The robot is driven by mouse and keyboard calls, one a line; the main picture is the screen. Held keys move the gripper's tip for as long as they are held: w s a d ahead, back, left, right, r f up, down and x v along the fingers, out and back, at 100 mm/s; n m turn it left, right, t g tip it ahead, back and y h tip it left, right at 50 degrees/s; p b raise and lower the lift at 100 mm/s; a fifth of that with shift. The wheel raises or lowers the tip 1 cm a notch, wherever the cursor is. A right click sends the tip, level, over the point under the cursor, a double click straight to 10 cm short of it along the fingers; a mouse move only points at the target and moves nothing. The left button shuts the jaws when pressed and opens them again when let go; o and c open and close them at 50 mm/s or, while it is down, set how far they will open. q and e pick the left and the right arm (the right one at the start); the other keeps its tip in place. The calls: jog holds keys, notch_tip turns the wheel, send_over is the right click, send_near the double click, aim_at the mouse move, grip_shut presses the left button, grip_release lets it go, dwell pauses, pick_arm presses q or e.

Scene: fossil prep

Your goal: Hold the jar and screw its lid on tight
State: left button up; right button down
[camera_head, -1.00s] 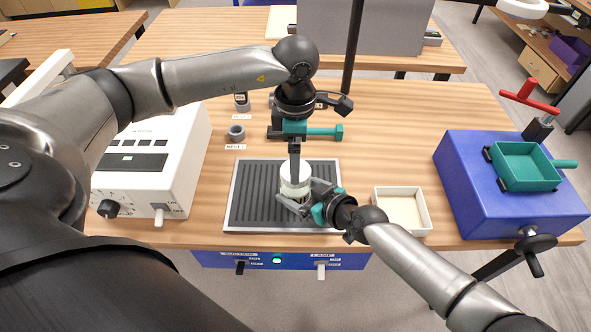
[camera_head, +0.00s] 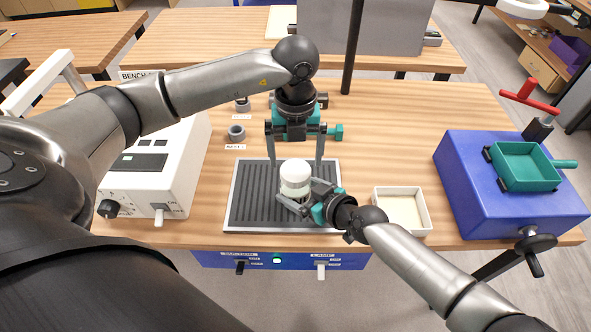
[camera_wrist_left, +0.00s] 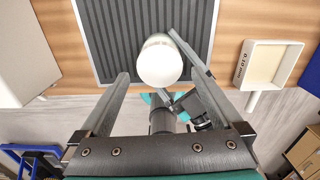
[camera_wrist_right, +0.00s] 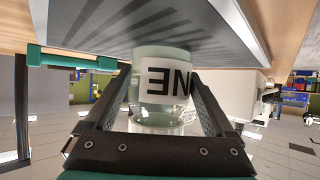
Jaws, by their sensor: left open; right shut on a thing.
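The jar (camera_head: 294,193) stands upright on the ribbed dark mat, with its white lid (camera_head: 294,170) on top. How tightly the lid sits cannot be told. My right gripper (camera_head: 294,201) is shut around the jar's body from the front right. In the right wrist view the clear jar (camera_wrist_right: 160,105), with a black-lettered white label, is between its fingers. My left gripper (camera_head: 296,163) is open above the jar, its fingers pointing down, one on each side of the lid and apart from it. The left wrist view shows the round lid (camera_wrist_left: 160,62) from above, between the fingers.
The mat (camera_head: 236,215) has bare room left of the jar. An empty cream tray (camera_head: 427,210) lies to the right, then a blue unit (camera_head: 460,185) with a green tray. A white instrument (camera_head: 180,165) stands left.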

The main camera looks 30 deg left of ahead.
pick_arm(q)
jog(key=shift+n, duration=0.5)
